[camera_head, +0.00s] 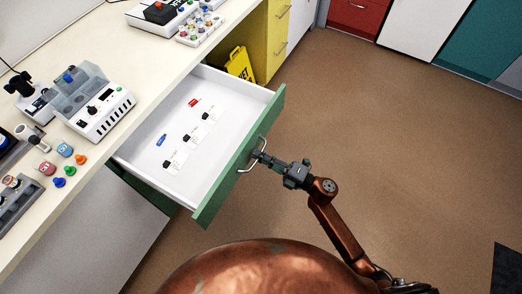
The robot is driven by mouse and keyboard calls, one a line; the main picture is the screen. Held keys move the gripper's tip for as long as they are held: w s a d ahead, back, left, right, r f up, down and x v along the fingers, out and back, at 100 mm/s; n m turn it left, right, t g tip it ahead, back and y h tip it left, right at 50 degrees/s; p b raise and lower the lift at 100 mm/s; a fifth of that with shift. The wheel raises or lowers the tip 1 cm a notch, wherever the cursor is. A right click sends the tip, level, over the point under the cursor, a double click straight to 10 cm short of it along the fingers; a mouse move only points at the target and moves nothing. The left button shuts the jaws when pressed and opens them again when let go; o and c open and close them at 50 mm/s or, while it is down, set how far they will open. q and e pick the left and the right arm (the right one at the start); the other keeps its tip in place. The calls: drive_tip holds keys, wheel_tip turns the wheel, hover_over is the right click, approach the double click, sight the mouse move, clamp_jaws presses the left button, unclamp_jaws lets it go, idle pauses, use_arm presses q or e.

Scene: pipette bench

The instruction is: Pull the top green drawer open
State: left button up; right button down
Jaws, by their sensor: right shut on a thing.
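The top green drawer (243,157) stands pulled out from under the bench, its white inside (180,183) open to view. Its metal bar handle (247,168) is on the green front. My right gripper (262,158) is shut on the handle, with the arm reaching in from the lower right. Inside the drawer lie a red item (194,102), a blue item (161,139) and several small white and black pieces. My left gripper is not in view.
The bench top (150,70) holds a white machine (100,108), a rack of colourful caps (201,27) and several small coloured parts. Yellow drawers (281,40) and a yellow sign (240,64) stand beyond the open drawer.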

drive_tip(key=shift+s+d, duration=0.2)
drive_tip(key=shift+d, duration=0.05)
drive_tip(key=c, duration=2.1)
unclamp_jaws()
drive_tip(key=v, duration=1.2)
